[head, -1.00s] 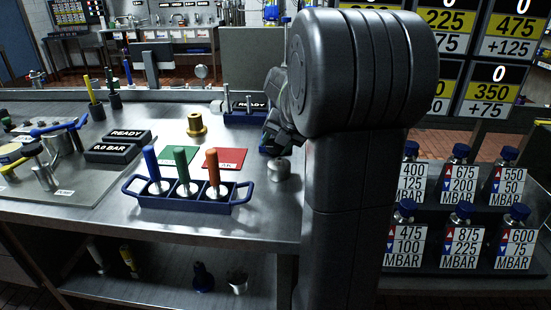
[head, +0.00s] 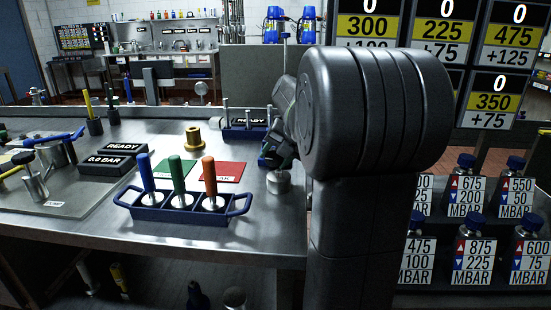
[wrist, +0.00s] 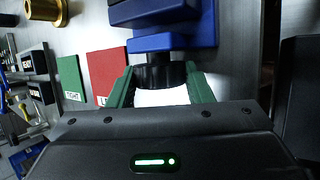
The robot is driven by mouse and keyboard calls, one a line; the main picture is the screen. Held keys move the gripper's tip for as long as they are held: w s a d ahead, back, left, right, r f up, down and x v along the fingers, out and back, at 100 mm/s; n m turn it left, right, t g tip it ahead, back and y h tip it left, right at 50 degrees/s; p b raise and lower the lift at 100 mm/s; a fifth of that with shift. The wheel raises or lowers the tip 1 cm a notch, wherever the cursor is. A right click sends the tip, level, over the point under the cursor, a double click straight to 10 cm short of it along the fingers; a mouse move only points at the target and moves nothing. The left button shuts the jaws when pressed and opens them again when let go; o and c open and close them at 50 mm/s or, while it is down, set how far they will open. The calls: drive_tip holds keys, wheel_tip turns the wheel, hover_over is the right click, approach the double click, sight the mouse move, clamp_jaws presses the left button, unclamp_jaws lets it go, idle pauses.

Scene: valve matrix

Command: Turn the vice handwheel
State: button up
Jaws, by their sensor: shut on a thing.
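The vice (head: 246,134) is a blue block beside a READY display at the back of the bench. In the wrist view its blue body (wrist: 172,41) is at the top, with the black handwheel (wrist: 158,76) on its near end. My gripper (head: 270,158) is at the right end of the vice. In the wrist view my gripper (wrist: 160,88) has its green fingers on both sides of the black handwheel, shut on it. A bright pale surface shows between the fingers. In the head view my arm and gripper hide the handwheel.
A blue rack (head: 180,205) with blue, green and orange handled tools stands in front. Green (head: 174,168) and red (head: 222,172) cards, a brass piece (head: 194,137) and a metal cylinder (head: 279,182) lie close by. Labelled bottles (head: 470,245) stand at the right.

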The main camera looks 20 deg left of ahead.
drive_tip(key=o, duration=1)
drive_tip(key=h+p, duration=0.1)
drive_tip(key=p, duration=0.4)
drive_tip(key=shift+r+p, duration=0.3)
drive_tip(key=shift+p, duration=0.05)
drive_tip(key=n+h+p, duration=0.1)
drive_tip(key=h+p, duration=0.2)
drive_tip(key=p, duration=1.9)
drive_tip(key=shift+s+a+t+p, duration=0.1)
drive_tip(key=shift+a+t+p, duration=0.05)
drive_tip(key=shift+t+p, duration=0.25)
drive_tip(key=shift+f+h+p, duration=0.15)
drive_tip(key=shift+h+p, duration=0.15)
drive_tip(key=shift+p, duration=0.4)
drive_tip(key=shift+f, duration=0.15)
